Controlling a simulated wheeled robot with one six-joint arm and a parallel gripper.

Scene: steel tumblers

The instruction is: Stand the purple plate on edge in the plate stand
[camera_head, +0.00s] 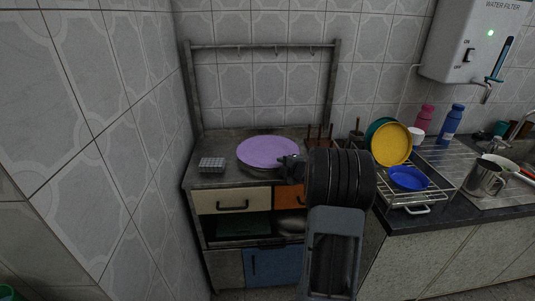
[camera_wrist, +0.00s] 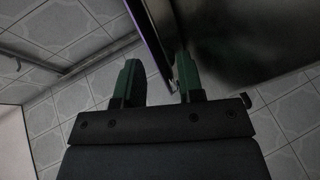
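The purple plate (camera_head: 267,151) lies roughly flat on or just above the top of the steel cabinet in the head view. What is directly under it is mostly hidden. My gripper (camera_head: 288,161) is at its right front rim. In the wrist view the plate's thin edge (camera_wrist: 149,38) runs between the two fingers of my gripper (camera_wrist: 158,65). The fingers are apart, with a clear gap between the left finger and the edge; the right finger is close to it. The wooden plate stand (camera_head: 319,136), with upright pegs, is right of the plate, partly hidden behind my arm.
A wire-grid block (camera_head: 211,164) sits left of the plate. A metal rail frame (camera_head: 262,46) rises at the cabinet's back. To the right, a dish rack (camera_head: 421,196) holds yellow (camera_head: 391,144) and blue (camera_head: 408,178) plates. A steel tumbler (camera_head: 484,178) stands farther right.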

